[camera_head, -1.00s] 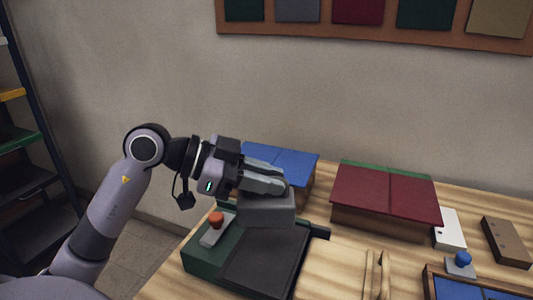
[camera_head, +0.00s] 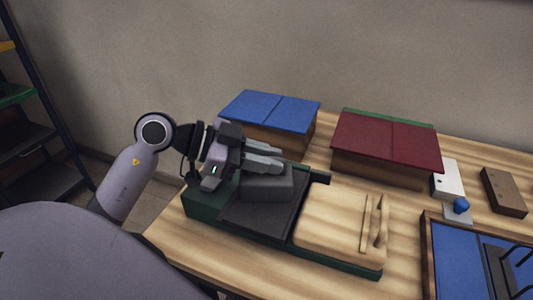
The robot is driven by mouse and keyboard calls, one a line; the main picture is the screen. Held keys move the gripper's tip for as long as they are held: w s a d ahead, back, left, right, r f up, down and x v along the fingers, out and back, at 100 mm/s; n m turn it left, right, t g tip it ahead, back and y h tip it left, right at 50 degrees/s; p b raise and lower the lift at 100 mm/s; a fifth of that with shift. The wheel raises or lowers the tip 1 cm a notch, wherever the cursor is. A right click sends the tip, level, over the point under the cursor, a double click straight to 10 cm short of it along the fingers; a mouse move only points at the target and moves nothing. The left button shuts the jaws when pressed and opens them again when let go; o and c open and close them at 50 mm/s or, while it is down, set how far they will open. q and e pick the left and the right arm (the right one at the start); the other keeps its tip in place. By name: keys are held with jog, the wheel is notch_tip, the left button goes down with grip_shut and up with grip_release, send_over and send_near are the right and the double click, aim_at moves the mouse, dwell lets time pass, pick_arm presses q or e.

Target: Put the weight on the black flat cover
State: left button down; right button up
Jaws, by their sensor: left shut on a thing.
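The weight (camera_head: 267,186) is a dark grey block. My left gripper (camera_head: 281,160) is shut on its upper part. The black flat cover (camera_head: 252,220) lies on the left part of a green box (camera_head: 202,207). The weight is low over the far part of this cover; I cannot tell whether it touches it. My left gripper and the weight hide the cover's far left part. My right gripper is not in view.
A light wooden cover with a handle (camera_head: 338,218) lies right beside the black cover. Behind stand a blue-topped box (camera_head: 268,110) and a dark red-topped box (camera_head: 385,140). At right are a blue-knobbed piece (camera_head: 460,206), a brown block (camera_head: 504,192) and a blue-bottomed tray (camera_head: 453,262).

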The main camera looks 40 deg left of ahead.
pick_arm(q)
jog(key=c, duration=1)
grip_release()
jog(key=shift+c, duration=0.2)
jog(key=shift+s+a+r, duration=0.1)
jog(key=shift+s+a, duration=0.1)
jog(key=v, duration=1.1)
jog(key=shift+a, duration=0.2)
jog(key=shift+s+r, duration=0.1)
jog(key=shift+s, duration=0.1)
